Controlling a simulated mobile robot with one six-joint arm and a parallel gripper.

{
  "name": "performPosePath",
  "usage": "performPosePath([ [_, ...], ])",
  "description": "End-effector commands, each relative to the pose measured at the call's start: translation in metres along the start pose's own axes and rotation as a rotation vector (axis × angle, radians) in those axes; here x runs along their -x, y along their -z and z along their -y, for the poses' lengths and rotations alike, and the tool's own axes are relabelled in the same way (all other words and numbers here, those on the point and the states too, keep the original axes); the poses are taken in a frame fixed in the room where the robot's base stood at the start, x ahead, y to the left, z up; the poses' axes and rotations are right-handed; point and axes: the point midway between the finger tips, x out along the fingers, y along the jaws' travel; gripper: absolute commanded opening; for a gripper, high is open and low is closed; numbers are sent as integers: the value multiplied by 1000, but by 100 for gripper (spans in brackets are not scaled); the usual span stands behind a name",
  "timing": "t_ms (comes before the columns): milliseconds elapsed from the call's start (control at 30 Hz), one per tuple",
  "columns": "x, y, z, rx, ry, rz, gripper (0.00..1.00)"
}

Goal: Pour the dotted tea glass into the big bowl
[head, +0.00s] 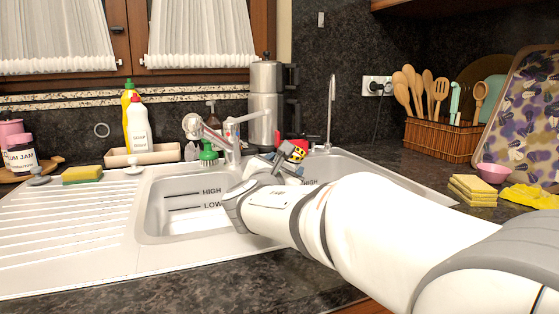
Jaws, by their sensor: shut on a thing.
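My gripper (285,164) is over the sink, near the divider between its two basins, with the arm reaching in from the right. It is shut on a small yellow and red thing with dark marks (298,153), which looks like the dotted tea glass. Much of this thing is hidden by the gripper, and I cannot tell its tilt or contents. The large left sink basin (165,212), marked HIGH and LOW, looks like the big bowl. My arm's wrist covers its right part.
The smaller right basin (345,163) is partly behind my arm. The tap (232,150), a green brush (208,153) and a steel urn (264,100) stand behind. A ribbed drainboard (70,235) lies left. Yellow sponges (472,190) and a pink bowl (493,172) are right.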

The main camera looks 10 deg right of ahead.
Motion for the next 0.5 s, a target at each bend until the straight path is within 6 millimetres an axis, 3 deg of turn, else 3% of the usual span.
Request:
performPosePath([
  [33,0,-8,-1,64,1,-1,0],
  [167,0,-6,2,186,1,0,0],
  [500,0,-6,5,262,0,1,0],
])
